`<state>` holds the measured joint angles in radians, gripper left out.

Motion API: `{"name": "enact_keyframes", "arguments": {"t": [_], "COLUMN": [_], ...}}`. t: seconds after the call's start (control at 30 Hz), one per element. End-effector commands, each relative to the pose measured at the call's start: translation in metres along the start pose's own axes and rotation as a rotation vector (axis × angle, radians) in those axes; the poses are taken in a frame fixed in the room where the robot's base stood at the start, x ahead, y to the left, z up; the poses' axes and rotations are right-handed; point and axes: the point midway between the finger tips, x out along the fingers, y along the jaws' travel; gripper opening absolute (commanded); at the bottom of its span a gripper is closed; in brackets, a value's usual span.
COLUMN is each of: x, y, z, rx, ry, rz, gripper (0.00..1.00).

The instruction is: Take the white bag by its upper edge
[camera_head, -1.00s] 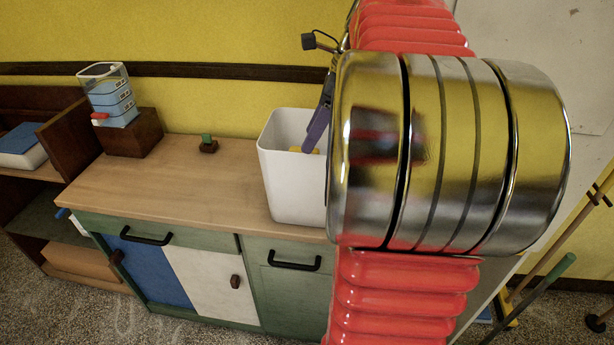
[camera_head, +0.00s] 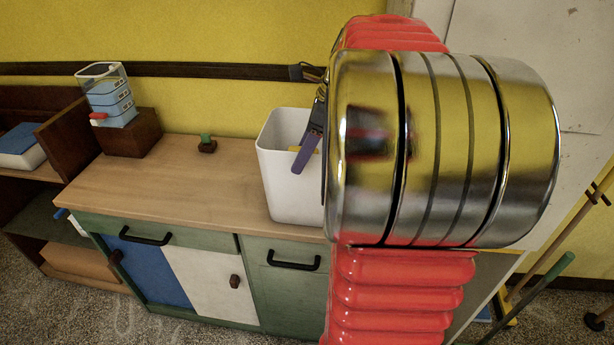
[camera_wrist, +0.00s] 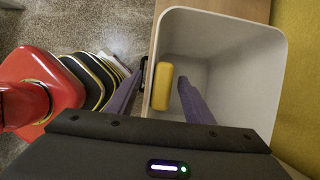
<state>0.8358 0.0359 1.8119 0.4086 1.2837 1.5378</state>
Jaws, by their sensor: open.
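The white bag (camera_head: 288,187) looks like a stiff, square, open-topped box standing upright on the counter. Its upper edge and hollow inside show in the wrist view (camera_wrist: 235,40). A yellow thing (camera_wrist: 162,86) lies inside, close to the left wall in that view. My gripper (camera_wrist: 159,76) is open, with two purple fingers. In the wrist view one finger appears outside the left wall and the other over the inside, with the edge between them.
A clear and blue container (camera_head: 110,97) stands on a brown box at the left. The yellow wall is close behind.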

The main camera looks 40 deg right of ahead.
Motion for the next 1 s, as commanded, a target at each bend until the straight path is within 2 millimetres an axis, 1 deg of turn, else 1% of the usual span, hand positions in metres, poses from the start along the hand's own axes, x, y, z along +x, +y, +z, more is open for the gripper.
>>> {"name": "enact_keyframes", "arguments": {"t": [0.47,1.0], "x": [-0.0003,-0.0003], "y": [0.0,0.0001], "z": [0.0003,0.0006], "rx": [0.0,-0.001], "ry": [0.0,0.0], "rz": [0.0,0.001], "gripper": [0.47,0.09]}}
